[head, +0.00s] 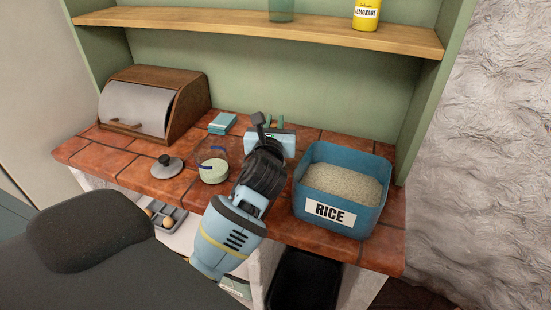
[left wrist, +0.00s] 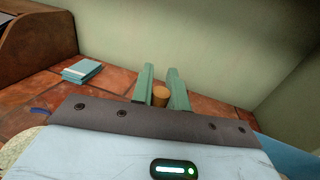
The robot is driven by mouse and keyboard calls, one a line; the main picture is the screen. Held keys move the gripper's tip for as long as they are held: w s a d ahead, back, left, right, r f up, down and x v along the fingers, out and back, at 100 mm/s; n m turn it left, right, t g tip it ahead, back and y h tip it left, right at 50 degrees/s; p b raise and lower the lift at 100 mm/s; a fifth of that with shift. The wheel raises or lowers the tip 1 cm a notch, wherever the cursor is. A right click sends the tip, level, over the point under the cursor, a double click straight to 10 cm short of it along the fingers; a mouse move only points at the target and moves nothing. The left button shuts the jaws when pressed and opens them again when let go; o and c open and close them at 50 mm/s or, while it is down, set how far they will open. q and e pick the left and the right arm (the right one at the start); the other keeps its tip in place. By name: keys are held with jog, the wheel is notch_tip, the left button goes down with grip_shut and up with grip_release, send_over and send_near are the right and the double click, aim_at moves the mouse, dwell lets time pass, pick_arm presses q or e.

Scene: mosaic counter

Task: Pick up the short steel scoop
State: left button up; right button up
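My left gripper (head: 274,121) is over the back of the tiled counter, left of the rice bin. In the left wrist view its two green fingers (left wrist: 162,80) stand a narrow gap apart. A short brown, wood-coloured round piece (left wrist: 160,97) fills that gap near the base of the fingers, and they appear shut on it. The rest of this piece is hidden by the gripper, so I cannot tell whether it is the scoop's handle. No steel scoop bowl shows clearly in either view. My right gripper is not in view.
A blue rice bin (head: 309,205) stands right of my left arm. A clear jar (head: 213,172) with pale contents, a grey lid (head: 166,167), a teal box (head: 222,123) and a bread box (head: 190,98) are to the left. A wooden shelf (head: 220,24) runs above.

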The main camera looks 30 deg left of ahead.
pick_arm(q)
grip_shut()
jog(key=shift+r, duration=0.5)
jog(key=s+d+r+p, duration=0.1)
jog(key=s+d+r, duration=0.1)
jog(key=s, duration=0.5)
jog(key=s+d+r, duration=0.2)
jog(key=s+d, duration=0.2)
jog(key=s, duration=0.4)
jog(key=shift+p, duration=0.35)
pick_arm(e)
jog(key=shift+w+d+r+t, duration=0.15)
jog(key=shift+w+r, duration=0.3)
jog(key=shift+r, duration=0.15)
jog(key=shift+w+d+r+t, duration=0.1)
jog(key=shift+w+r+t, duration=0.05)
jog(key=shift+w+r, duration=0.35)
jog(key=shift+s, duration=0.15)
